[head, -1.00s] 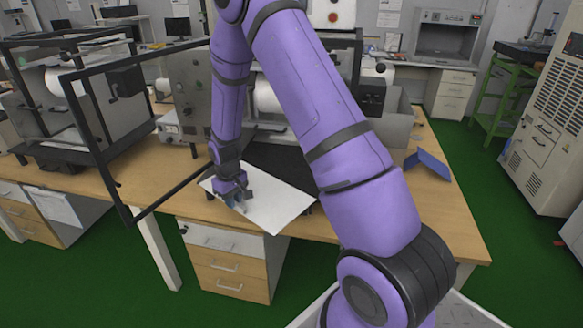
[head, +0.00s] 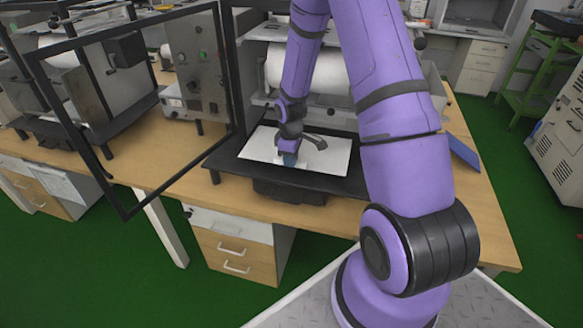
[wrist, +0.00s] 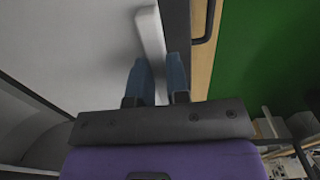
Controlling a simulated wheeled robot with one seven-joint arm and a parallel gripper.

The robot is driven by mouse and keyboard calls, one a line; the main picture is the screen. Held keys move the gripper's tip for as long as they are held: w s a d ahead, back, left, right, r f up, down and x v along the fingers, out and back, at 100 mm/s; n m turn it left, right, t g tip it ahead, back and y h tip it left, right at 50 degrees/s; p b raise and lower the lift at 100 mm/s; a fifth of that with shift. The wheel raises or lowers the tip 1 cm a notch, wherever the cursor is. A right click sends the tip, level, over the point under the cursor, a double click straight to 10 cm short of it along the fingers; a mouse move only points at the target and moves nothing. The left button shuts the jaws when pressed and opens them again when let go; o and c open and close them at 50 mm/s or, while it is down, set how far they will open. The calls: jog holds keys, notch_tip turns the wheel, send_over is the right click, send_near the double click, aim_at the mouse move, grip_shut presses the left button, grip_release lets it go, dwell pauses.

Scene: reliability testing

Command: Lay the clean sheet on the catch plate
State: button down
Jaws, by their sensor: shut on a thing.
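The clean sheet (head: 331,161) is a flat white rectangle in the head view. It is over the black catch plate (head: 345,185), which shows along its front and right sides. I cannot tell whether the sheet rests on the plate or hangs just above it. My gripper (head: 288,158) points down at the sheet's front part. In the wrist view the two blue fingers of my gripper (wrist: 158,75) are shut on a raised white strip at the sheet's edge. The sheet (wrist: 70,45) fills the left of that view.
The machine with a white roll (head: 335,72) stands behind the plate. Its open black-framed door (head: 112,205) sticks out at left. A blue folded object (head: 463,152) lies on the wooden table (head: 460,215) at right. A drawer cabinet (head: 235,245) is below.

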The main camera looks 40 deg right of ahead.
aim_at(291, 175)
jog(key=shift+f, duration=2.1)
jog(key=shift+f, duration=0.15)
jog(key=c, duration=1.1)
grip_release()
